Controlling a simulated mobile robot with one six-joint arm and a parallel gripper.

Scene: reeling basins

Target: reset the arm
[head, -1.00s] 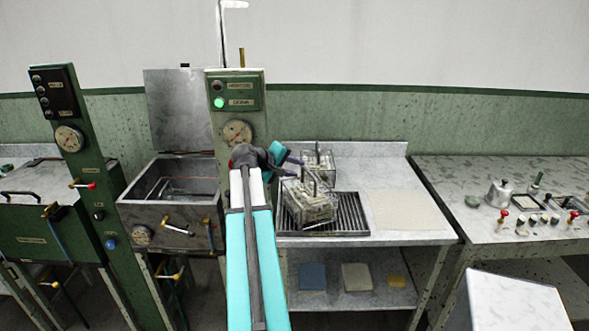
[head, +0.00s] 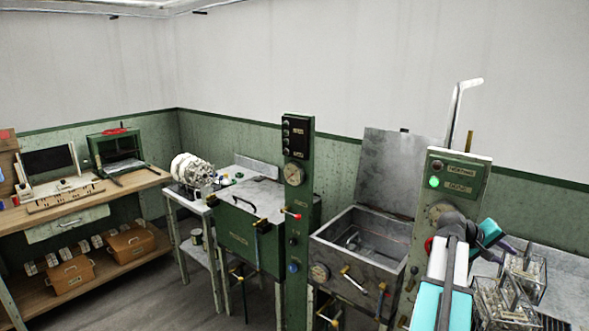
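My arm, with turquoise links, reaches in from the lower right of the head view. My gripper (head: 502,250) is at the far end of the arm, at the right, close to the wire baskets. Its fingers are small and dark here, and I cannot tell whether they are open or shut. A wire basket (head: 505,303) stands just below and beyond the arm, and a second basket (head: 526,268) stands behind it. I see no sign that the gripper holds either one.
An open metal basin (head: 335,275) with a raised lid (head: 392,175) stands left of the arm. Green control columns (head: 296,215) and (head: 455,180) flank it. A closed green basin (head: 240,240) and a wooden workbench (head: 100,195) are further left. The floor in front is clear.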

